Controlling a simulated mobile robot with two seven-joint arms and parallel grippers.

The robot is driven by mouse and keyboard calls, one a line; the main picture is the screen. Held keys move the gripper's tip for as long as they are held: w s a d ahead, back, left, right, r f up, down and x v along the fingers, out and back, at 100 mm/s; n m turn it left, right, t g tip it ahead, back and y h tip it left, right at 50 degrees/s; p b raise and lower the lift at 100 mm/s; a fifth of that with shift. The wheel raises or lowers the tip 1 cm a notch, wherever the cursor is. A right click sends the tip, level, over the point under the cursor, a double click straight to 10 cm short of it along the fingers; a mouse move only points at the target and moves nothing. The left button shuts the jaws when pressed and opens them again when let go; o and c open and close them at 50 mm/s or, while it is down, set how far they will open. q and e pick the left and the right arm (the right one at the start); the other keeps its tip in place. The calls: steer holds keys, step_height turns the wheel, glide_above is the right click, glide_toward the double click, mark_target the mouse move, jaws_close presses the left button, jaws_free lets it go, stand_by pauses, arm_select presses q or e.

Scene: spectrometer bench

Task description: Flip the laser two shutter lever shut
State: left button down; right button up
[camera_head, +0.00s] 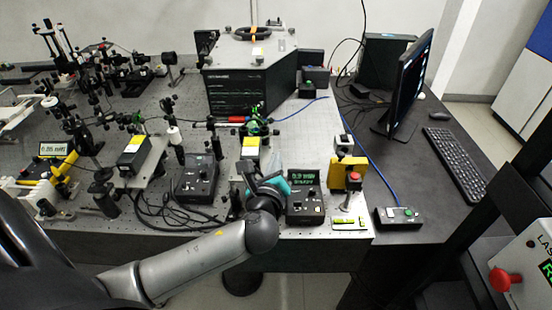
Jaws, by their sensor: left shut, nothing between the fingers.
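My left gripper (280,185) is at the front of the perforated bench, with its teal fingers shut and empty. It is beside a black control box with a green display (303,205) and in front of a white-topped unit with a yellow label (251,147). A similar laser-like unit (136,152) stands further left. I cannot make out which unit is laser two. The shutter lever is too small to tell or is hidden by my gripper. My right gripper is not in view.
A yellow block with a red knob (350,170) stands right of the gripper. Another black control box (196,180) and loose cables are to the left. A large black instrument (250,85) stands behind. A monitor (408,85) and keyboard (457,158) are on the right.

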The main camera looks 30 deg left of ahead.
mark_target(278, 133)
arm_select(q)
steer(key=x, duration=0.8)
steer(key=shift+b, duration=0.35)
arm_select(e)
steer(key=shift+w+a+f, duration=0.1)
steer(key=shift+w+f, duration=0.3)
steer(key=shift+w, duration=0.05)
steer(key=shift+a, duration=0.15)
